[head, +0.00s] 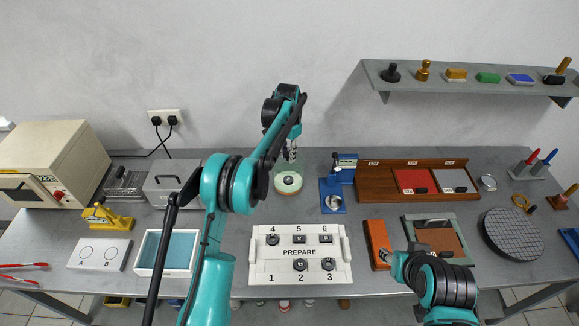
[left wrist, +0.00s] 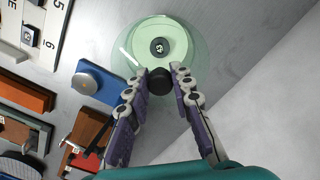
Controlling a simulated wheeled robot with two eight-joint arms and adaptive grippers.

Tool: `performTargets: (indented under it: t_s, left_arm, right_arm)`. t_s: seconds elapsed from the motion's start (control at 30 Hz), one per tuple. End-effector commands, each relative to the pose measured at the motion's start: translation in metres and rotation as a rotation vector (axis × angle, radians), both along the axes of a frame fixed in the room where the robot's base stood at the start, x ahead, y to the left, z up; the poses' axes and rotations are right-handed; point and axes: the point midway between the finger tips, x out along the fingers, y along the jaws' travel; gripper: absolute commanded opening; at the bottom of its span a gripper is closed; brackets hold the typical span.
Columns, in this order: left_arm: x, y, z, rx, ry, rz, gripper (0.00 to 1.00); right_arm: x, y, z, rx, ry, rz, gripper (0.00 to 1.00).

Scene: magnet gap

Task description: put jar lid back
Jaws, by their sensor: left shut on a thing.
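My left gripper (head: 289,152) is above the jar, its fingers pointing down. In the left wrist view its fingertips (left wrist: 184,80) are closed on a dark round knob (left wrist: 187,79), which I take to be the jar lid's. The lid looks clear, and its edge is hard to make out. The jar (head: 288,183) is round and clear with a pale green floor; it also shows in the left wrist view (left wrist: 178,30), with a small dark piece (left wrist: 160,47) at its middle. I cannot tell whether the lid touches the jar. My right arm is at lower right; its fingers are not clear.
A blue stand (head: 333,196) is just right of the jar. A white numbered tray (head: 300,272) is in front. A grey box (head: 171,181) and a white bin (head: 150,251) are to the left. A wooden tray (head: 385,177) is at the back right, below a wall shelf (head: 455,80).

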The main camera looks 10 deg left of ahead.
Motion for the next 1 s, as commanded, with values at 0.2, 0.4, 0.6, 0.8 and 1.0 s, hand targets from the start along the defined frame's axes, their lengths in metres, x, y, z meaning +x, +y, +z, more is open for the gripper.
performTargets:
  t_s: [0.2, 0.4, 0.6, 0.8, 1.0]
  left_arm:
    - [0.000, 0.000, -0.020, 0.000, 0.000, 0.000, 0.00]
    - [0.000, 0.000, -0.047, 0.000, 0.000, 0.000, 0.00]
    - [0.000, 0.000, -0.048, 0.000, 0.000, 0.000, 0.00]
    - [0.000, 0.000, -0.053, 0.000, 0.000, 0.000, 0.00]
    - [0.000, 0.000, -0.056, 0.000, 0.000, 0.000, 0.35]
  right_arm:
    - [0.000, 0.000, -0.003, 0.000, 0.000, 0.000, 0.40]
    - [0.000, 0.000, -0.007, 0.000, 0.000, 0.000, 0.40]
    - [0.000, 0.000, -0.006, 0.000, 0.000, 0.000, 0.40]
    - [0.000, 0.000, -0.011, 0.000, 0.000, 0.000, 0.40]
    - [0.000, 0.000, -0.013, 0.000, 0.000, 0.000, 0.40]
